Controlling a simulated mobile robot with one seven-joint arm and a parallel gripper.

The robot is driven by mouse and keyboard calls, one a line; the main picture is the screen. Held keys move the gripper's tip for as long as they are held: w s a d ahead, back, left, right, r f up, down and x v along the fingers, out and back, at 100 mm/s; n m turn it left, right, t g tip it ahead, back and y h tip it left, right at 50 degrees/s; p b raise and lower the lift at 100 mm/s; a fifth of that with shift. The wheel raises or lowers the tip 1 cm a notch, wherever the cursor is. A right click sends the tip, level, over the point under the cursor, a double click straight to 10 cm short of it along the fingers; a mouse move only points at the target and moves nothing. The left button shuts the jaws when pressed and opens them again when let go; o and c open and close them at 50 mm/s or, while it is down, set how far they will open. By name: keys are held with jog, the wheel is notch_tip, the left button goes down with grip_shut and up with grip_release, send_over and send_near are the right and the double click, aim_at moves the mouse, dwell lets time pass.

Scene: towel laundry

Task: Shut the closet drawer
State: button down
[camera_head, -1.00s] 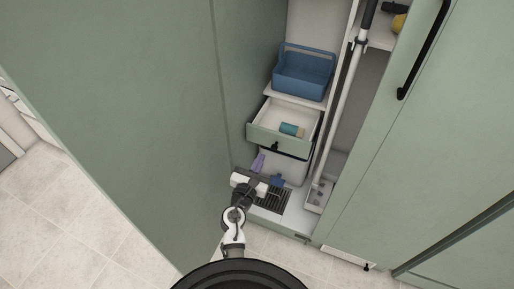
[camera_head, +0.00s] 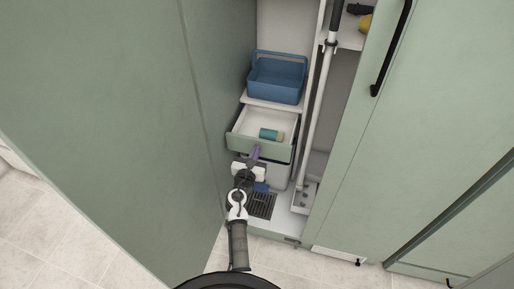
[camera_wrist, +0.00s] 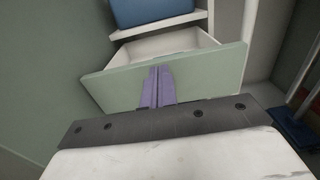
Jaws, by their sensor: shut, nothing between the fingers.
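The closet drawer (camera_head: 259,144) is pulled out, with a green front, white inside and a teal and tan roll (camera_head: 270,134) lying in it. The drawer front also shows in the wrist view (camera_wrist: 210,78). My gripper (camera_head: 256,152) is at the drawer front, its purple fingers (camera_wrist: 157,88) shut together with nothing between them. In the wrist view the fingertips overlap the middle of the front; I cannot tell whether they touch it. The drawer's dark handle is hidden behind my gripper.
A blue basket (camera_head: 277,78) stands on the shelf above the drawer. A white pole (camera_head: 318,110) stands to the right. Large green closet panels flank the opening on the left and right (camera_head: 400,130). A dark grate (camera_head: 262,205) lies on the closet floor.

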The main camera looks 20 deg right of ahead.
jog(key=shift+x, duration=0.95)
jog(key=b+x, duration=0.5)
jog(key=x, duration=1.1)
jog(key=shift+w+d, duration=0.25)
jog(key=shift+w, duration=0.05)
jog(key=shift+w+d, duration=0.15)
jog(key=shift+w, duration=0.05)
jog(key=shift+w+r, duration=0.15)
jog(key=shift+r, duration=0.25)
jog(key=shift+f, duration=0.1)
